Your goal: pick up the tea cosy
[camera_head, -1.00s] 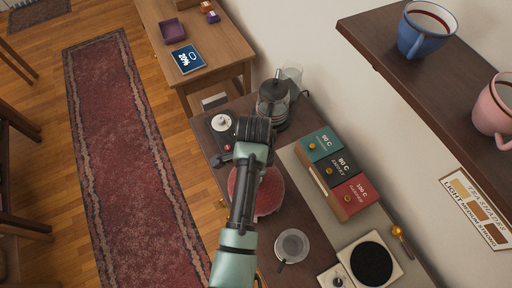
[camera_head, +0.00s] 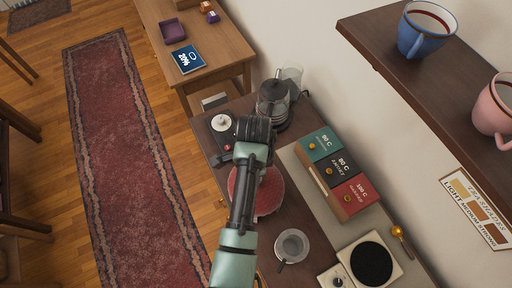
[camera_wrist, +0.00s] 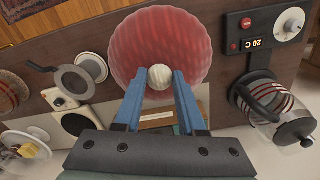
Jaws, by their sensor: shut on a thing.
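The tea cosy is a red, ribbed, round thing with a pale bobble at its centre. In the wrist view the tea cosy (camera_wrist: 187,37) fills the top middle, with the bobble between my blue fingers. My gripper (camera_wrist: 161,77) is shut on that bobble. In the head view the tea cosy (camera_head: 270,192) shows on the dark counter, partly covered by my forearm. My fingers are hidden there under the wrist. I cannot tell whether the cosy touches the counter.
A glass jug with a black lid (camera_head: 273,101) stands beyond my wrist. Labelled boxes (camera_head: 335,168) stand right of the cosy; a metal strainer (camera_head: 291,244) and a device with a black disc (camera_head: 371,264) are nearer. A dark shelf (camera_head: 420,85) with two mugs overhangs the right.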

